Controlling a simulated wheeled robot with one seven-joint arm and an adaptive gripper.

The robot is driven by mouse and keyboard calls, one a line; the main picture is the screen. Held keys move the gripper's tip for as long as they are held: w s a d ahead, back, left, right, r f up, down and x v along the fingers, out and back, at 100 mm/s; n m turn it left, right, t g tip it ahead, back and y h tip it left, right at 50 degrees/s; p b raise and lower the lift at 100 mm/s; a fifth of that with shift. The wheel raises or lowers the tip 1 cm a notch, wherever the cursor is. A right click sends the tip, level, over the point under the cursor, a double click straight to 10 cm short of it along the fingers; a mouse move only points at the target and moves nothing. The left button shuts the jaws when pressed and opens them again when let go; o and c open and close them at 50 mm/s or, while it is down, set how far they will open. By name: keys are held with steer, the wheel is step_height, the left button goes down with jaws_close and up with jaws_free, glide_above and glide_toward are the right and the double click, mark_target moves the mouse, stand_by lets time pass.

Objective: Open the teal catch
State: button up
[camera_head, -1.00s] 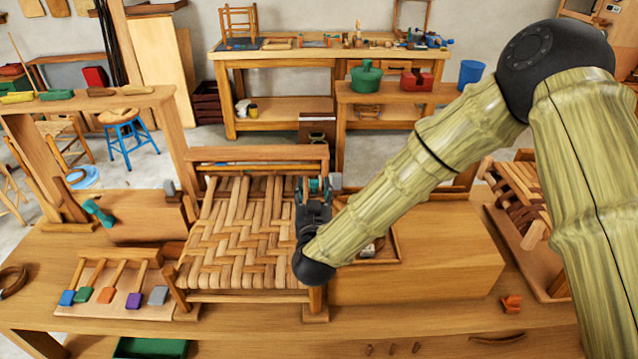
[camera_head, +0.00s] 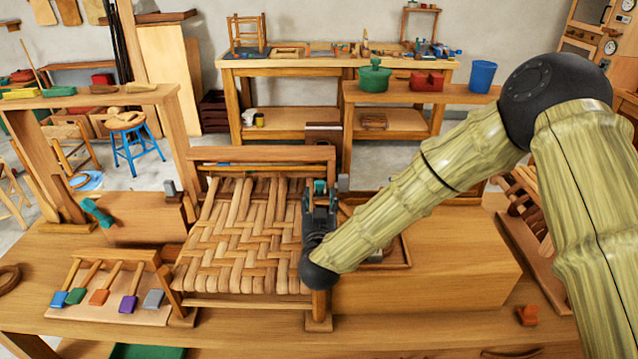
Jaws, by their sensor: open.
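A small teal piece (camera_head: 319,187), likely the catch, shows at the right edge of the woven bark seat (camera_head: 240,235), close to the rear rail. My gripper (camera_head: 319,192) is open, its dark fingers pointing away from me at that piece. The fingers partly hide it, and I cannot tell whether they touch it. Another teal part (camera_head: 97,211), shaped like a handle, is tilted on the wooden stand at the left, well apart from my gripper.
A rack of colored-ended tools (camera_head: 110,295) lies left of the seat. A wooden block surface (camera_head: 430,275) and a shallow tray (camera_head: 395,250) lie right of it, under my arm.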

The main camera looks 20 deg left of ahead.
mark_target(320, 184)
steer(key=p+x, duration=0.1)
steer(key=x, duration=0.6)
steer(key=shift+w+a+p, duration=0.15)
steer(key=shift+w+p, duration=0.05)
steer(key=shift+p, duration=0.1)
steer(key=shift+c, duration=0.2)
